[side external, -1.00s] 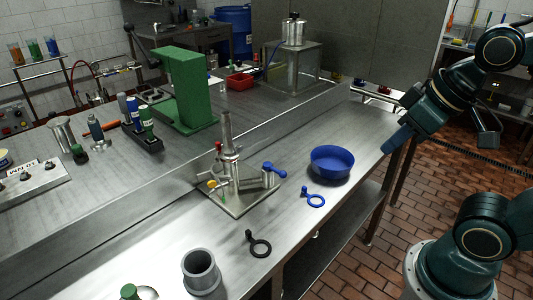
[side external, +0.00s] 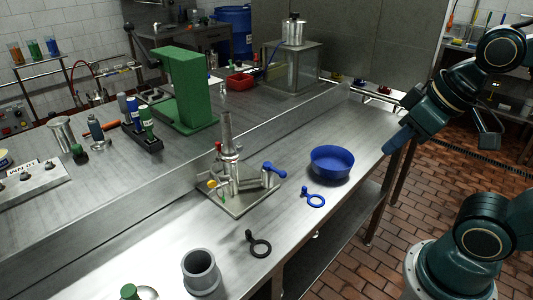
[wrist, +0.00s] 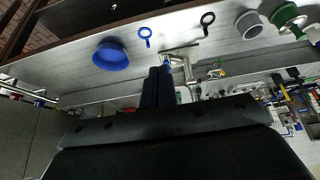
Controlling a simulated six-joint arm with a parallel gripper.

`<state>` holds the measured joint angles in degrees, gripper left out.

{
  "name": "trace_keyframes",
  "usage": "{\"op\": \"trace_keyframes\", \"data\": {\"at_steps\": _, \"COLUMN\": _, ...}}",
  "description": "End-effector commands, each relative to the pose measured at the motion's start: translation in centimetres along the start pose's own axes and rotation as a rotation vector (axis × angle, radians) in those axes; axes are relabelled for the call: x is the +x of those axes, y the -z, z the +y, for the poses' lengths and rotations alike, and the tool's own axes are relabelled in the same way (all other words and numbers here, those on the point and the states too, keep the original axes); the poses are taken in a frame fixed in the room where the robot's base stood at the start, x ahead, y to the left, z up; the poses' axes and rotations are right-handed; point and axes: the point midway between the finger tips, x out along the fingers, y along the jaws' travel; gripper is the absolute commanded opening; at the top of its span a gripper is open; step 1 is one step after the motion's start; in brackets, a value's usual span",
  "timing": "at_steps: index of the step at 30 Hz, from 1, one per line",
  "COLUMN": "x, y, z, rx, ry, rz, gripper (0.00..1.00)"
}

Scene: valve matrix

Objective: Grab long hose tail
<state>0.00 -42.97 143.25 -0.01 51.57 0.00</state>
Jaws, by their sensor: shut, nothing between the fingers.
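A valve assembly (side external: 236,185) with a blue-handled lever stands on a small metal plate on the bench. A tall, narrow steel tube (side external: 226,130) rises upright from it; I cannot tell for sure whether this is the long hose tail. My gripper (side external: 390,145) hangs at the right, beyond the blue bowl, well apart from the assembly. It is empty. In the wrist view its dark fingers (wrist: 158,85) are together, and the assembly (wrist: 180,58) shows past their tips, partly hidden.
A blue bowl (side external: 332,164), a blue ring with a tab (side external: 314,200), a black ring (side external: 260,248) and a grey cup (side external: 201,271) stand along the bench front. A green press (side external: 184,90) stands farther back. Bare bench lies between the bowl and the right edge.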

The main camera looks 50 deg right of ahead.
Motion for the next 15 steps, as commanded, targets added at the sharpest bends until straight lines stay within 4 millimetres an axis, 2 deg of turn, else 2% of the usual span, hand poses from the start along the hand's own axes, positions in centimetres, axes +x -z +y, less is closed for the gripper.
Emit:
{"op": "trace_keyframes", "data": {"at_steps": 13, "x": 0.00, "y": 0.00, "z": 0.00, "rx": 0.000, "ry": 0.000, "rz": 0.000, "gripper": 0.00}}
{"op": "trace_keyframes", "data": {"at_steps": 14, "x": 0.00, "y": 0.00, "z": 0.00, "rx": 0.000, "ry": 0.000, "rz": 0.000, "gripper": 0.02}}
{"op": "trace_keyframes", "data": {"at_steps": 15, "x": 0.00, "y": 0.00, "z": 0.00, "rx": 0.000, "ry": 0.000, "rz": 0.000, "gripper": 0.10}}
